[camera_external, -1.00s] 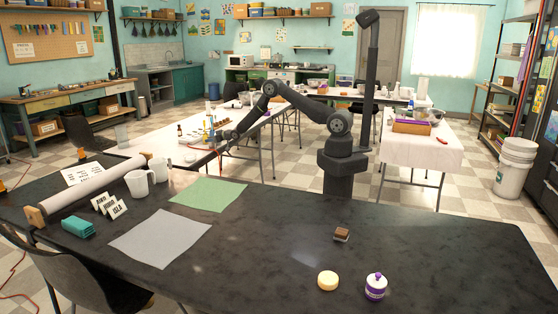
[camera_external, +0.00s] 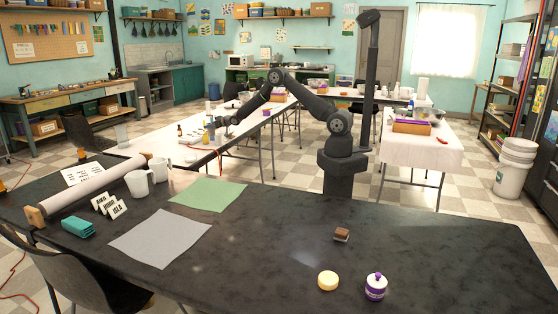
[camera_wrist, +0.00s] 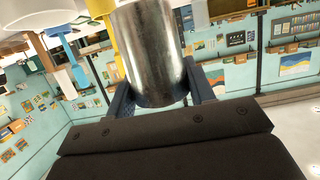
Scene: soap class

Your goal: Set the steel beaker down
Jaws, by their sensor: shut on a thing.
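The shiny steel beaker (camera_wrist: 152,50) fills the upper middle of the wrist view, between the two dark blue fingers of my gripper (camera_wrist: 160,92). My gripper is shut on it. The beaker's upper part runs out of the picture. In the external view my gripper (camera_external: 213,130) is at the end of my arm, reaching left over the white-topped table (camera_external: 178,172) behind the dark one. It is small there, and I cannot make out the beaker or what lies right below it.
A yellow item (camera_wrist: 101,8) and a blue item (camera_wrist: 62,48) appear close to the beaker in the wrist view. The dark table holds a green sheet (camera_external: 208,193), a grey sheet (camera_external: 160,238), a white mug (camera_external: 137,183) and a purple-white jar (camera_external: 375,287). Its right half is mostly clear.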

